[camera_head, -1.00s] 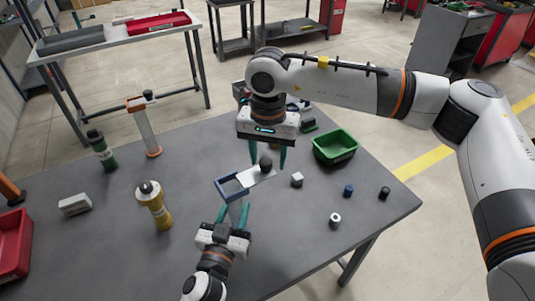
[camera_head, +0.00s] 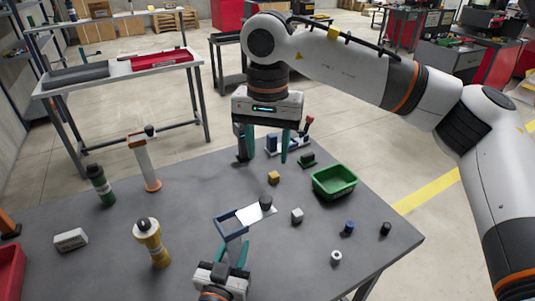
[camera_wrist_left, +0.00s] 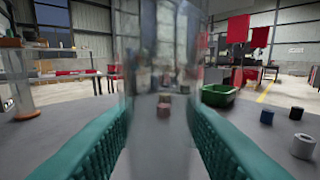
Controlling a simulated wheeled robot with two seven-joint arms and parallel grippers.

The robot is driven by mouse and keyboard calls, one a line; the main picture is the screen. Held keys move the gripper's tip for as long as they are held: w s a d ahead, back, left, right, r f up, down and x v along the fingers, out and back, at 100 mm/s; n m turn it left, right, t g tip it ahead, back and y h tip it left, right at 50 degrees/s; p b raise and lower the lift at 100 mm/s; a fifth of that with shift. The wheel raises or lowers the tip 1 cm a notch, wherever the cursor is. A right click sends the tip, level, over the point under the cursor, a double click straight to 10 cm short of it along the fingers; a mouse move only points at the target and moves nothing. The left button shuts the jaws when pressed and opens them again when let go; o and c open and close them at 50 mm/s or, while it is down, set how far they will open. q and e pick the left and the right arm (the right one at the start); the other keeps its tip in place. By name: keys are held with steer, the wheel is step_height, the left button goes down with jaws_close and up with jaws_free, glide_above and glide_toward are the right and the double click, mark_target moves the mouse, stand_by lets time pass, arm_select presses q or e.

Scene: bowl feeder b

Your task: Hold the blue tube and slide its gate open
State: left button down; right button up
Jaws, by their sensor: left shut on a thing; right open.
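The blue tube stands low in the head view, its blue top frame (camera_head: 230,222) above my left gripper. A white gate plate (camera_head: 250,214) with a black knob (camera_head: 265,201) sticks out from the frame to the right. My left gripper (camera_head: 238,254) is shut around the clear tube body, which is blurred between the teal fingers in the left wrist view (camera_wrist_left: 160,100). My right gripper (camera_head: 264,148) is open and empty, above and beyond the knob, apart from it. The inside of the tube cannot be made out.
A yellow tube (camera_head: 151,243), an orange-topped tube (camera_head: 146,165) and a green tube (camera_head: 100,185) stand to the left. A white cube (camera_head: 297,215), yellow cube (camera_head: 273,177) and green bin (camera_head: 335,181) lie right. Small cylinders (camera_head: 347,228) sit near the right edge.

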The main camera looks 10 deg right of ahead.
arm_select(q)
steer(key=c, duration=0.8)
jaws_free()
steer(key=shift+c, duration=0.2)
steer(key=b+v, duration=0.1)
steer(key=v, duration=1.9)
steer(key=shift+b, duration=0.35)
